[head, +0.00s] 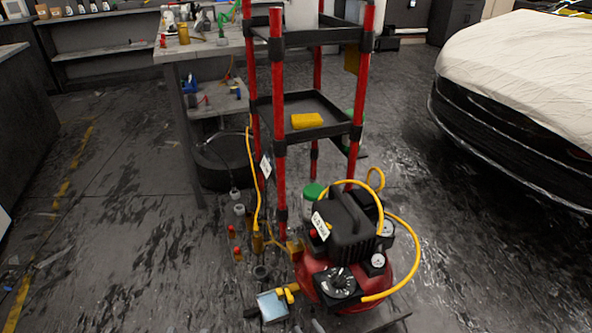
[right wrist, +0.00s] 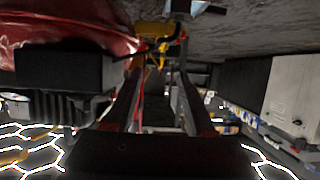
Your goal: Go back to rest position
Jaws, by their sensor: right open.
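My right gripper (right wrist: 155,85) shows in the right wrist view with its two dark fingers apart and nothing clearly held between them. A yellow fitting (right wrist: 153,32) shows beyond the fingertips; I cannot tell how far off it is. The red and black air compressor (right wrist: 75,25) fills the upper left of that view, close beside the fingers. In the head view the compressor (head: 345,245) stands low in the middle, with a yellow hose looped over it. I cannot clearly make out my right gripper there. My left gripper is not in view.
A red-posted shelf rack (head: 279,130) stands behind the compressor, with a yellow sponge (head: 306,120) on its shelf. A workbench (head: 190,50) is behind it. A covered car (head: 520,70) stands at right. The floor (head: 130,220) at left is mostly open.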

